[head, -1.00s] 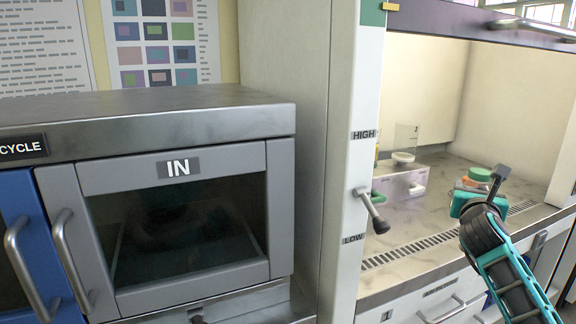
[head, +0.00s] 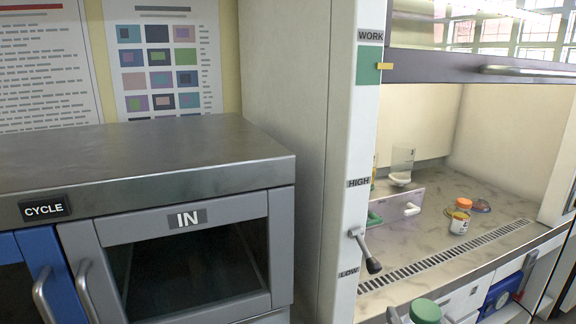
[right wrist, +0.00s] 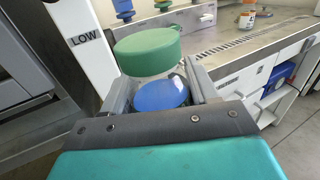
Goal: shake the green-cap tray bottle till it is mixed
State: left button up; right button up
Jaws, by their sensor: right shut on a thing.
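The green-cap bottle (head: 425,311) shows at the bottom edge of the head view, right of centre, in front of the hood's front edge. Mostly its green cap shows there; its body is cut off. In the right wrist view the bottle (right wrist: 148,52) has its green cap upward and slightly tilted, with a clear body below. My right gripper (right wrist: 157,76) is shut on it, one finger on each side. A round blue disc (right wrist: 162,94) shows below the cap, between the fingers. The contents are too hidden to tell how mixed they are. My left gripper is not in view.
An orange-cap bottle (head: 460,218) stands on the hood's worktop (head: 425,235), behind a slotted grille. The hood sash (head: 480,68) is raised. A lever (head: 366,252) sticks out from the hood's left post. A grey incubator (head: 180,215) stands at the left.

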aim_at(421, 309)
jog(key=shift+s+a+r, duration=0.2)
jog(key=shift+s+r, duration=0.05)
jog(key=shift+s, duration=0.2)
jog(key=shift+s+a+r, duration=0.2)
jog(key=shift+s, duration=0.2)
jog(key=shift+s+r+p, duration=0.1)
jog(key=shift+r+p, duration=0.15)
jog(key=shift+p, duration=0.2)
notch_tip(421, 309, up, 3)
jog(key=p, duration=0.3)
notch_tip(421, 309, up, 2)
jog(key=shift+r+p, duration=0.1)
jog(key=shift+p, duration=0.35)
